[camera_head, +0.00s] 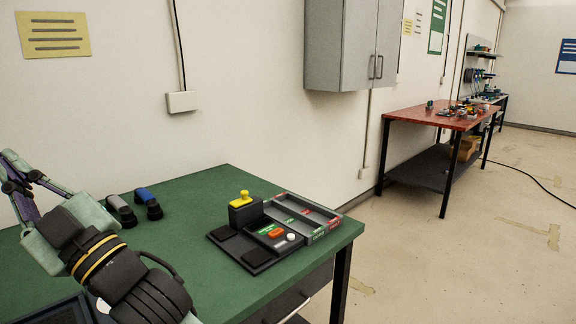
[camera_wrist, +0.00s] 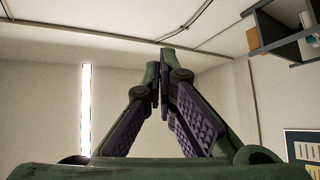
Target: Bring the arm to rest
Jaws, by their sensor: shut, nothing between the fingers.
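My gripper (camera_head: 8,170) is at the left edge of the head view, raised above the green table (camera_head: 190,197) and tilted up to the left. Part of it is cut off by the frame. In the wrist view my gripper (camera_wrist: 164,75) has its two fingers meeting at the tips, shut with nothing between them. The wrist view looks toward the upper wall and ceiling. My wrist and forearm cover the table's left part.
A grey cabinet (camera_head: 340,45) hangs on the wall. A red table (camera_head: 425,115) stands farther back. The floor at right is mostly clear.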

